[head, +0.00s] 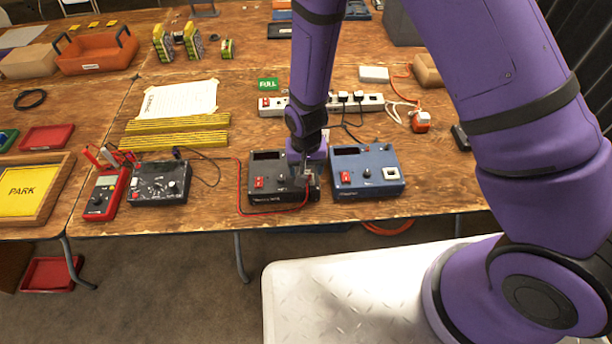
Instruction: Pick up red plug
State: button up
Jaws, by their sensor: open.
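My gripper (304,172) points down over the right part of a black box (283,198) near the table's front edge. Its jaws are open. A red lead (241,190) loops in front of this box, and its end runs up to the box's right side, just below my fingertips. The red plug at that end is too small and too covered by the gripper to make out. I cannot tell whether the fingers stand around it or just above it.
A blue box (367,171) stands close on the right. A power strip (338,104) with black plugs lies behind. A second black box (160,183) and a red meter (104,195) stand to the left. The table's front edge is near.

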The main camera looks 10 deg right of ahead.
jog(key=shift+f, duration=1.3)
jog(key=c, duration=1)
jog(key=shift+w+r, duration=0.1)
jog(key=shift+r, duration=0.1)
